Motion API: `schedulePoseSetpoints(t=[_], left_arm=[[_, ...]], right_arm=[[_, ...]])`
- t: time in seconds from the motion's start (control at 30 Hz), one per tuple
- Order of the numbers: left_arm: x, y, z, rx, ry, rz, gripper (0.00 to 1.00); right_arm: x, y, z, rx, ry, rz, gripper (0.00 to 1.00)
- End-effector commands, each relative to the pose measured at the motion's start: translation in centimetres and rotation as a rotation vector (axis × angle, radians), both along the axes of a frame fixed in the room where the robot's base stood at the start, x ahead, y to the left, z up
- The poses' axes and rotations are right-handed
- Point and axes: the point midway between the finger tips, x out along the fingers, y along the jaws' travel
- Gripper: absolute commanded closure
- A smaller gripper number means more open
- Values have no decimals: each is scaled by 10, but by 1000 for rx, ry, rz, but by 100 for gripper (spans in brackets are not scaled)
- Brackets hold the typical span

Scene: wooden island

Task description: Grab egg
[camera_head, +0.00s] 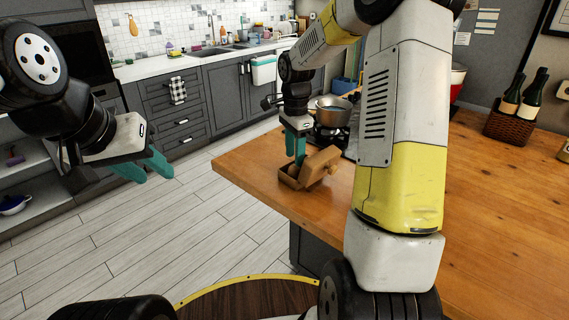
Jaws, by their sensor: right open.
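A small brown carton (290,182) with its lid (320,163) raised sits near the left edge of the wooden island. I cannot make out an egg; the carton's inside is mostly hidden by its walls and my fingers. My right gripper (296,160) points down with its teal fingers at the carton's opening; they are open. I cannot tell whether they touch anything. My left gripper (155,178) hangs over the floor at the left, well away from the island. Its teal fingers are apart with nothing between them.
A metal pot (333,112) stands on a stove behind the carton. A basket of bottles (508,122) is at the far right of the wooden island (500,210). My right arm hides the island's middle. Grey cabinets (178,115) line the back wall.

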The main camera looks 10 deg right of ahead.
Motion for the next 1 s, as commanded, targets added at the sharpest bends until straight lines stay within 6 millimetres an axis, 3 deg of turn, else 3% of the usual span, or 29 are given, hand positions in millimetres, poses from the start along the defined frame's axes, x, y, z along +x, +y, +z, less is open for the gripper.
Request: schedulePoseSetpoints(t=[0.33,0.67,0.87,1.0], left_arm=[[0,0,0,0,0,0,64],[0,0,0,0,0,0,64],[0,0,0,0,0,0,64],[0,0,0,0,0,0,64]], right_arm=[[-3,2,-48,2,1,2,58],[-2,2,-55,2,-2,3,58],[-2,2,-55,2,-2,3,97],[-2,2,-55,2,-3,3,100]])
